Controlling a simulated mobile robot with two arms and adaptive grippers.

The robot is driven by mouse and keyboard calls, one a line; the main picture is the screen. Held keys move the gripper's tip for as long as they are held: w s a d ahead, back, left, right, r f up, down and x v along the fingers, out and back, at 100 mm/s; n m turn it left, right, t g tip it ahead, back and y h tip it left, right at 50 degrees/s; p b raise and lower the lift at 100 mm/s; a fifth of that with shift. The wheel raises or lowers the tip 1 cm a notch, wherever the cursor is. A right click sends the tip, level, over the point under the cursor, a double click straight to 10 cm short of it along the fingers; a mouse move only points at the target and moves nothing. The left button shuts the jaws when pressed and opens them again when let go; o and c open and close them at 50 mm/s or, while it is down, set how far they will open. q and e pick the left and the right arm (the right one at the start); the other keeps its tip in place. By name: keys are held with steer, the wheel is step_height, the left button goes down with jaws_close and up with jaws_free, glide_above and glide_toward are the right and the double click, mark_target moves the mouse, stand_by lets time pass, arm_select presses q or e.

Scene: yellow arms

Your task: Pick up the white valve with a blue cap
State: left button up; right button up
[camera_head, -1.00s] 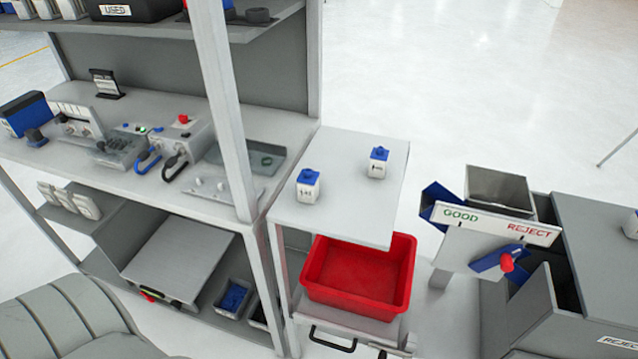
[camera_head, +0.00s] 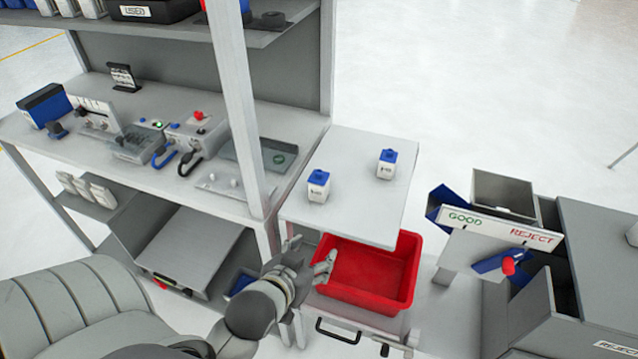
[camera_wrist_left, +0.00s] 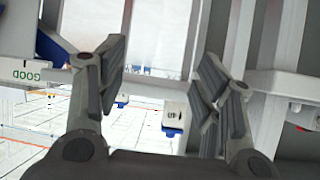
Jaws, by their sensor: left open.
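Two white valves with blue caps stand upright on the small side table (camera_head: 345,221). The nearer valve (camera_head: 318,186) is at the left of the top, and the farther valve (camera_head: 386,164) is towards the back right. My left gripper (camera_head: 311,256) is open and empty, below and in front of the table's front edge, by the red bin. In the left wrist view, the open fingers (camera_wrist_left: 157,88) frame a small white block with a blue part (camera_wrist_left: 174,117), probably a valve. My right gripper is not in view.
A red bin (camera_head: 408,270) sits on the shelf under the side table. A workbench with devices (camera_head: 190,132) stands at the left. A sorting station marked GOOD and REJECT (camera_head: 500,228) stands at the right, with open floor behind.

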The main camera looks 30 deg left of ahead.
mark_target(316, 183)
arm_select(q)
steer(key=w+a+r+t, duration=0.1)
steer(key=w+r+t, duration=0.1)
steer(key=r, duration=0.1)
steer(key=w+a+r+n+t+y, duration=0.1)
steer(key=w+a+r+t, duration=0.1)
steer(key=r, duration=0.1)
steer(key=w+a+r+t+y+p, duration=0.1)
steer(key=w+a+r, duration=0.1)
steer(key=w+r, duration=0.1)
steer(key=shift+a+r+t, duration=0.1)
steer(key=shift+r+t, duration=0.2)
steer(key=shift+t, duration=0.1)
steer(key=shift+f+p+x, duration=0.15)
steer(key=shift+p+x, duration=0.15)
steer(key=shift+x, duration=0.75)
steer(key=shift+f+p+x, duration=0.2)
steer(key=shift+p+x, duration=0.1)
steer(key=shift+x, duration=0.7)
steer(key=shift+f+p+x, duration=0.15)
steer(key=shift+p+x, duration=0.15)
steer(key=shift+x, duration=0.75)
steer(key=shift+s+a, duration=0.1)
steer(key=shift+a, duration=0.05)
steer(key=shift+c, duration=0.4)
steer(key=c, duration=1)
steer(key=shift+c, duration=0.4)
steer(key=shift+r, duration=0.1)
